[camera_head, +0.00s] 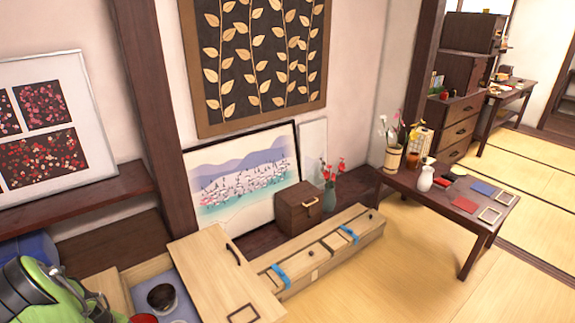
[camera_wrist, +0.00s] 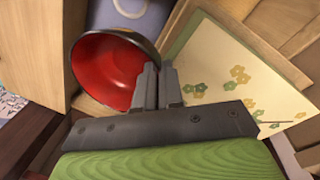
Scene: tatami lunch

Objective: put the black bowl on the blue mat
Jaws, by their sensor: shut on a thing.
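In the wrist view my gripper (camera_wrist: 157,88) is shut on the rim of the black bowl (camera_wrist: 112,72), which is dark outside and red inside. The bowl is tilted, its open side facing the camera. A red patch at the bottom edge of the head view, beside my green arm, looks like this bowl; my fingertips are hidden there. The blue mat (camera_head: 483,188) lies flat and bare on the low dark table (camera_head: 405,184) at the right, far from my gripper.
Another dark bowl (camera_head: 161,297) sits in an open bluish-grey compartment beside the light wood cabinet (camera_head: 225,275). The table also holds a red mat (camera_head: 465,204), a framed tile (camera_head: 490,215), a white vase (camera_head: 426,178) and pots. Tatami floor is clear before the table.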

